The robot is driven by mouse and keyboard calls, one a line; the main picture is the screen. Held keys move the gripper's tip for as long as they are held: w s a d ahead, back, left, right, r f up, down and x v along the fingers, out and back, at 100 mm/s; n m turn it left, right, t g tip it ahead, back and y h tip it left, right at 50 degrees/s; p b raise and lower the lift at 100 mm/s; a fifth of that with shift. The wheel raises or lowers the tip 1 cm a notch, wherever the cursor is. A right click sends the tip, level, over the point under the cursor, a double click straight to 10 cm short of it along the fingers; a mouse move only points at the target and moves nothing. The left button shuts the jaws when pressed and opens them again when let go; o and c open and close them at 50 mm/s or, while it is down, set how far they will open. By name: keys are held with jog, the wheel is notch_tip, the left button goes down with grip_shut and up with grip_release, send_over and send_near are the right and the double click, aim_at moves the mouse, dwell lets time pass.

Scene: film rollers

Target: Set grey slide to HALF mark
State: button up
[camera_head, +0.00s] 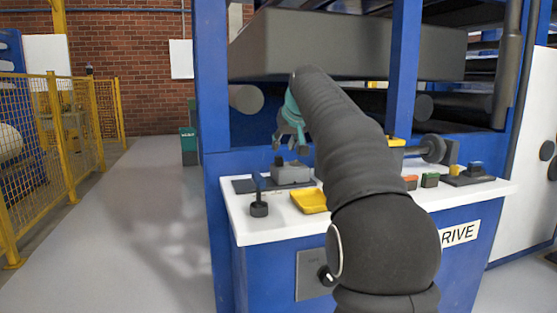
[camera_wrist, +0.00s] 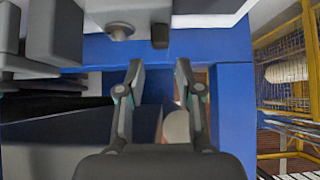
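The grey slide (camera_head: 291,173) appears as a grey block on a dark plate (camera_head: 245,186) at the back left of the white console top. My gripper (camera_head: 290,147) hangs above it in the head view, teal, with its fingers apart and pointing down. In the wrist view my gripper (camera_wrist: 160,68) shows two separated fingers with nothing held between them. A grey block (camera_wrist: 125,12) shows at the top edge there; I cannot tell whether it is the slide. No HALF mark is readable in either view.
A black lever (camera_head: 259,205) stands at the front left of the console (camera_head: 285,235). A yellow tray (camera_head: 310,201) lies right of it. Orange (camera_head: 411,182) and green (camera_head: 430,180) blocks are farther right. A blue upright (camera_head: 210,90) rises behind, left of my gripper.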

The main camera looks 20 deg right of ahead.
aim_at(279, 157)
jog(key=x, duration=0.7)
jog(key=shift+w+f, duration=0.2)
grip_shut()
